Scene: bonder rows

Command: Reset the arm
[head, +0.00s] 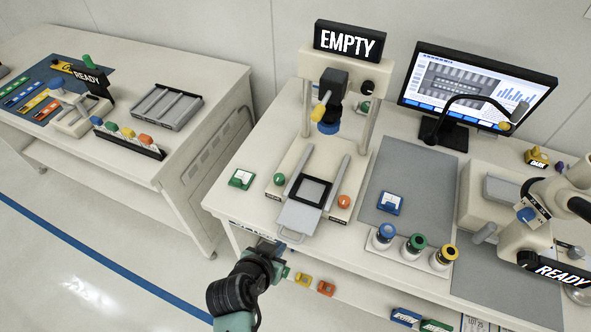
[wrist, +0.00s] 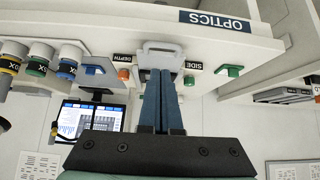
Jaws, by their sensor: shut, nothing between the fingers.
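My gripper (head: 272,248) is at the front edge of the bench with the sign EMPTY, just below and left of a grey sliding plate with a loop handle (head: 290,236). In the wrist view my gripper's blue fingers (wrist: 161,75) are shut together, with nothing between them. The pale handle (wrist: 160,48) shows just beyond the fingertips. I cannot tell whether the fingertips touch it. My dark arm comes in from the bottom in the head view.
The EMPTY station (head: 324,155) stands on the bench, with blue, green and yellow-ringed cylinders (head: 416,246) to its right. A lower shelf (head: 345,294) holds small coloured blocks. A monitor (head: 478,85) stands behind. Open floor (head: 100,265) lies to the left, before another bench (head: 180,160).

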